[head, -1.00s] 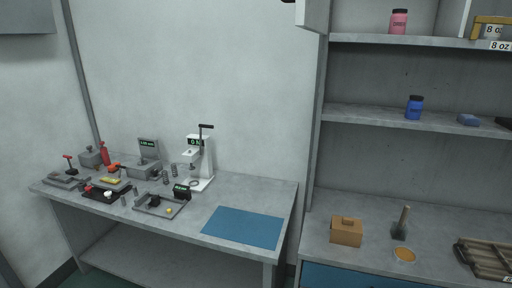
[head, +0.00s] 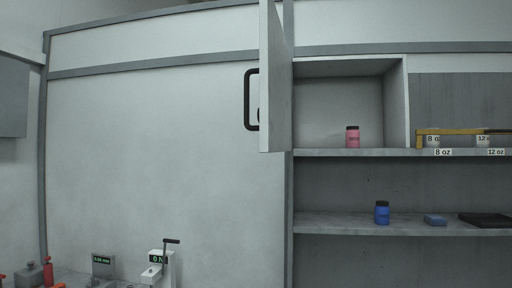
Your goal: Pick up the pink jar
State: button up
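The pink jar (head: 352,138) with a dark lid stands upright on the upper shelf (head: 340,153), inside a cabinet compartment, near its middle. The compartment's door (head: 277,85) is swung open at its left side, with a black handle (head: 250,100). My gripper is not in view, so its state does not show.
A blue jar (head: 382,213) stands on the shelf below, beside a blue block (head: 435,220) and a dark flat item (head: 484,220). A yellow rack (head: 458,132) with labelled cups is right of the compartment. A press (head: 160,270) stands at lower left.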

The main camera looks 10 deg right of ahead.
aim_at(353, 135)
jog(key=i+j, duration=0.15)
jog(key=i, duration=0.25)
jog(key=i+j, duration=0.1)
jog(key=i, duration=0.3)
jog(key=i+j, duration=0.15)
jog(key=i, duration=0.3)
jog(key=i+l+z, duration=0.1)
jog(key=z, duration=0.2)
jog(key=i+l+z, duration=0.1)
jog(key=l+z, duration=0.15)
jog(key=i+z, duration=0.55)
jog(key=i+j, duration=0.05)
